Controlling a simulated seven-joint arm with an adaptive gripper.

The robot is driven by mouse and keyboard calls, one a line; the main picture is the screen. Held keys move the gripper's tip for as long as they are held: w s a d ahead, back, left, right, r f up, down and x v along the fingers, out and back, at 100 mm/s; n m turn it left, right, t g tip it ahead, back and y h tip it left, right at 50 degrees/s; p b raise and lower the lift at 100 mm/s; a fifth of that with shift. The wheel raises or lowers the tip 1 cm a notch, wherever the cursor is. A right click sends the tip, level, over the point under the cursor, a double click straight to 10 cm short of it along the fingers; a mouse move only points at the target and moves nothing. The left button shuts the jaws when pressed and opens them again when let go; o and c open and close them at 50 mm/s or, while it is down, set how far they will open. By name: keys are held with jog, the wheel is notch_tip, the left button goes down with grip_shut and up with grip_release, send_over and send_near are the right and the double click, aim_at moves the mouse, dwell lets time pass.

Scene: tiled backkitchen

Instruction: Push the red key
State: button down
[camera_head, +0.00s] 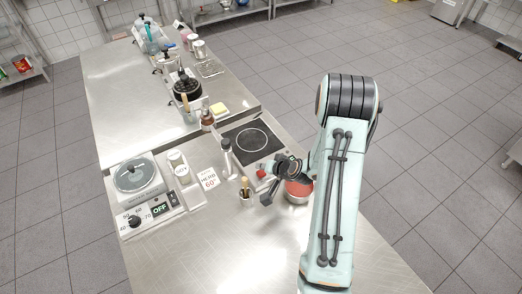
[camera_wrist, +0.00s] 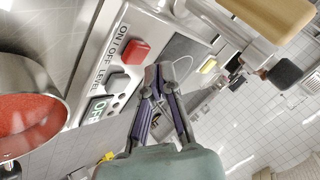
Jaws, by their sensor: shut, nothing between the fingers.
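The red key (camera_wrist: 135,50) is a raised block on a pale panel marked ON / OFF in the wrist view. In the head view the red key (camera_head: 261,173) shows small at the front of the black hob. My gripper (camera_wrist: 158,73) is shut and empty. In the wrist view its tips appear just right of and below the red key, with a visible gap in the picture. How high they are above the panel I cannot tell. A dark key (camera_wrist: 118,80) marked LEVEL and a display (camera_wrist: 97,110) reading OFF are on the same panel.
A steel pot (camera_head: 298,197) with red contents stands close beside my gripper. A scale-like appliance (camera_head: 137,178) is further left. The front counter (camera_head: 200,250) is clear.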

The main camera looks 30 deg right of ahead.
aim_at(262, 174)
jog(key=shift+r, duration=3)
jog(key=w+a+r+n+t+y, duration=0.25)
jog(key=a+r+n, duration=0.35)
jog(key=a+r, duration=0.95)
jog(key=s+a+r+n+g, duration=0.35)
jog(key=s+a, duration=0.25)
jog(key=s, duration=0.2)
jog(key=s+d+f+g+h, duration=0.1)
jog(key=s+g, duration=0.3)
jog(key=s, duration=0.6)
jog(key=s+d+f+g+h, duration=0.1)
jog(key=s+f+g, duration=0.3)
jog(key=s, duration=0.6)
jog(key=shift+s+d+f+h, duration=0.25)
jog(key=shift+d+f+h, duration=0.1)
jog(key=shift+d, duration=0.4)
